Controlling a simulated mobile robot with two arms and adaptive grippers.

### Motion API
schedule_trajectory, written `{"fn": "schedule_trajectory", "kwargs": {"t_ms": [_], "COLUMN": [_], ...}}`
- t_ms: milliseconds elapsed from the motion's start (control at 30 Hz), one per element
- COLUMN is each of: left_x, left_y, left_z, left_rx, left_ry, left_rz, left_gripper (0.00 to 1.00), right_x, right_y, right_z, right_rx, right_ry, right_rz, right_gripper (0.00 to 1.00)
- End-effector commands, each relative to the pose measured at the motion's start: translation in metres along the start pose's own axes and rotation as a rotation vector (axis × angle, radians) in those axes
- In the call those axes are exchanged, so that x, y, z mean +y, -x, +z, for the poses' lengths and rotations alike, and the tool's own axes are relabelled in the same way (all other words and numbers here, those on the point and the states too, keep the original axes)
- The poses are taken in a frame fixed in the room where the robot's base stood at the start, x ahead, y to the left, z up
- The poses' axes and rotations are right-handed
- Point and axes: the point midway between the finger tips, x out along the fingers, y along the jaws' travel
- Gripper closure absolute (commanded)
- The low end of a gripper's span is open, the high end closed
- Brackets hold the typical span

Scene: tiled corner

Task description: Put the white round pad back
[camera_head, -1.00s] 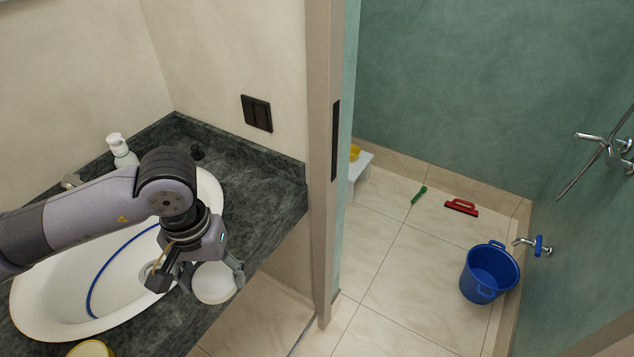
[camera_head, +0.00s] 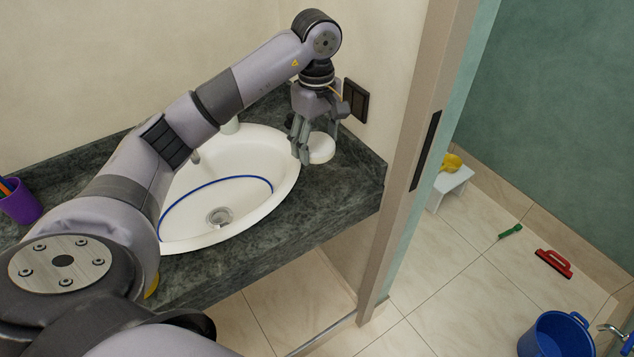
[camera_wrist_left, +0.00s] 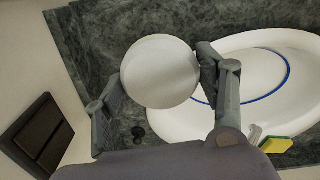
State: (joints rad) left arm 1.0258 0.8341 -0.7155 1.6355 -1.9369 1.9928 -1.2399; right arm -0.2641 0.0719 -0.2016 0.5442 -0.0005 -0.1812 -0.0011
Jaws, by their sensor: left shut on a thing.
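The white round pad (camera_head: 321,148) is held between the fingers of my left gripper (camera_head: 316,142), over the back right part of the dark stone counter (camera_head: 345,185), right of the sink. In the left wrist view the pad (camera_wrist_left: 160,72) shows its pale round face, with a grey finger on each side. The left gripper (camera_wrist_left: 157,75) is shut on its edges. I cannot tell whether the pad touches the counter. My right gripper is not in view.
The white oval sink (camera_head: 245,165) with a blue cord lies left of the pad. A dark wall switch (camera_head: 355,100) is close behind the gripper. A purple cup (camera_head: 20,205) stands at the far left. A door frame (camera_head: 415,170) bounds the counter's right side.

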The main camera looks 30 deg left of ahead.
Motion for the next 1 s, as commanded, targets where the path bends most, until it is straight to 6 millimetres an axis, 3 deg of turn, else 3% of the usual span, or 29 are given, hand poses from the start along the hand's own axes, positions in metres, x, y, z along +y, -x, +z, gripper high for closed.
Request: {"fn": "schedule_trajectory", "kwargs": {"t_ms": [33, 300, 567, 800, 1000], "left_x": [-0.001, -0.002, -0.001, -0.002, -0.001], "left_y": [-0.016, -0.074, -0.096, -0.127, -0.13], "left_z": [0.002, 0.001, 0.001, 0.001, 0.0], "left_rx": [-0.006, -0.001, -0.001, -0.002, 0.0], "left_ry": [-0.001, 0.0, -0.001, -0.001, -0.002], "left_rz": [-0.006, -0.004, 0.0, -0.002, 0.002], "left_gripper": [0.61, 0.61, 0.61, 0.61, 0.61], "right_x": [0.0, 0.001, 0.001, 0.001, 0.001], "right_y": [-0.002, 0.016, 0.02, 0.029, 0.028], "right_z": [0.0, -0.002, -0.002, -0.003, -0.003], "right_rx": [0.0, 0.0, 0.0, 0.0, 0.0], "right_ry": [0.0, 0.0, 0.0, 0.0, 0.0], "right_rz": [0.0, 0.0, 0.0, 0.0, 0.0], "right_gripper": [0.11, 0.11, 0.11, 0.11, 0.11]}}
